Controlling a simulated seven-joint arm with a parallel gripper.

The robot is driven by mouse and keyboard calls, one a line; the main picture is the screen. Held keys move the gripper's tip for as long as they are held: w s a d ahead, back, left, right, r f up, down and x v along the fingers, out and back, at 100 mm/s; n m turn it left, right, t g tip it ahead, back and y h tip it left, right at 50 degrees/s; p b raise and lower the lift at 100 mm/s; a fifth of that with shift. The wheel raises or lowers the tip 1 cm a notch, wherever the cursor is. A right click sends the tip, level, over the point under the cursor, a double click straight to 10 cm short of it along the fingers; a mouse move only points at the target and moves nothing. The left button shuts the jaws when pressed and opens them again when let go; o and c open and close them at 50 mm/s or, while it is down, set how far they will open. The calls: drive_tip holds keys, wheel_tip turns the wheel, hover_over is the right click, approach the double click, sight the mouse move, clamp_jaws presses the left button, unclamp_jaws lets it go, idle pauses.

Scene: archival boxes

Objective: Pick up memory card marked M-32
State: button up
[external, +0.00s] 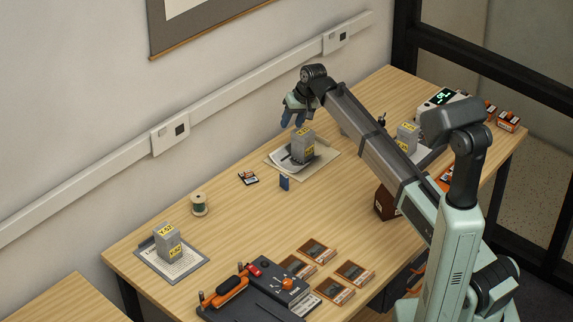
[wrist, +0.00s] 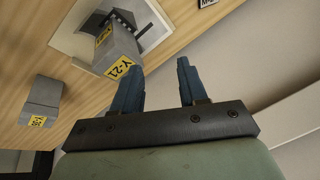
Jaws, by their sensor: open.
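No label reading M-32 is legible in either view. A small dark card (external: 248,178) with a pale label lies on the table left of the middle grey box. A small blue card-like piece (external: 284,183) stands just in front of that box's sheet. In the wrist view, a dark card (wrist: 207,3) with a white label starting with M is cut off at the top edge. My gripper (external: 293,117) is open and empty, above and behind the middle box; it also shows in the wrist view (wrist: 157,78), fingers apart and pointing past the box.
The middle grey box (external: 302,146), marked Y-21 in the wrist view (wrist: 116,54), stands on papers. Other grey boxes stand at right (external: 407,136) and front left (external: 168,240). A thread spool (external: 199,205), brown-orange cards (external: 318,250) and a dark device (external: 262,290) occupy the front.

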sight(284, 176)
drive_tip(key=s+a+n+g+h, duration=0.2)
drive_tip(key=s+a+n+h, duration=0.15)
drive_tip(key=s, duration=0.75)
wheel_tip(284, 176, down, 9)
drive_tip(key=shift+a+f, duration=0.1)
drive_tip(key=shift+f, duration=0.05)
drive_tip(key=shift+w+f, duration=0.15)
drive_tip(key=shift+f, duration=2.45)
clamp_jaws()
